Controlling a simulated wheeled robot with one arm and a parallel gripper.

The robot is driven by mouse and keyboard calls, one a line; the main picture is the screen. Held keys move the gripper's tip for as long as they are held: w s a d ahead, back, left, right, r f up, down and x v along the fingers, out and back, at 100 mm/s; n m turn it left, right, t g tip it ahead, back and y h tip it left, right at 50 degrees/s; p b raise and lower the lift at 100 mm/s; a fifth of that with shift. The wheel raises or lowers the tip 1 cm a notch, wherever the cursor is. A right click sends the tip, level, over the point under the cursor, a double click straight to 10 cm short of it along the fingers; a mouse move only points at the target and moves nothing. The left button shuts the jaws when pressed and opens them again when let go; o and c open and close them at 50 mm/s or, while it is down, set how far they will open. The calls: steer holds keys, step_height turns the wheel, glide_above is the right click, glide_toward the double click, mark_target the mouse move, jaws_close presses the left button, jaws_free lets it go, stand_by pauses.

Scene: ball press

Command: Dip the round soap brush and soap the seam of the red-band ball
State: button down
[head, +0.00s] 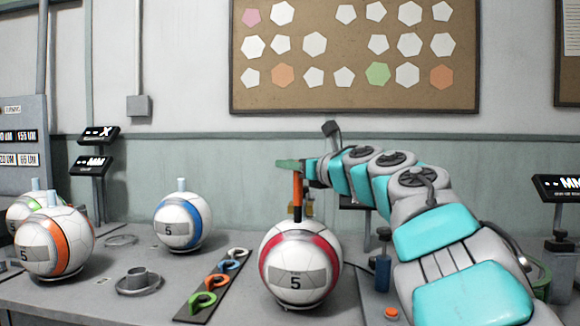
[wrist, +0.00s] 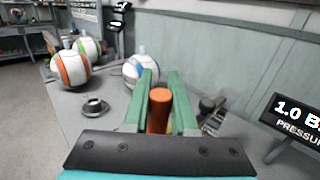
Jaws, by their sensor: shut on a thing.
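My gripper (head: 290,164) has green fingers and is shut on the orange handle of a brush (head: 298,188). The brush hangs upright, its dark lower end at the top of the red-band ball (head: 300,270); I cannot tell whether it touches. In the wrist view, the handle's round orange end (wrist: 159,97) shows between the fingers (wrist: 161,76), and the brush head is hidden. The red-band ball is white with a "5" label and sits on the bench below my gripper. I cannot make out its seam or any soap on it.
A blue-band ball (head: 183,222) and an orange-band ball (head: 57,243) stand left, with a green-band ball (head: 22,208) behind. A grey cup on a round base (head: 138,282) and a dark strip with coloured rings (head: 183,318) lie between. A display (head: 560,188) stands right.

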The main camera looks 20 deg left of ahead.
steer(key=shift+r+p, duration=0.35)
steer(key=shift+r, duration=1.45)
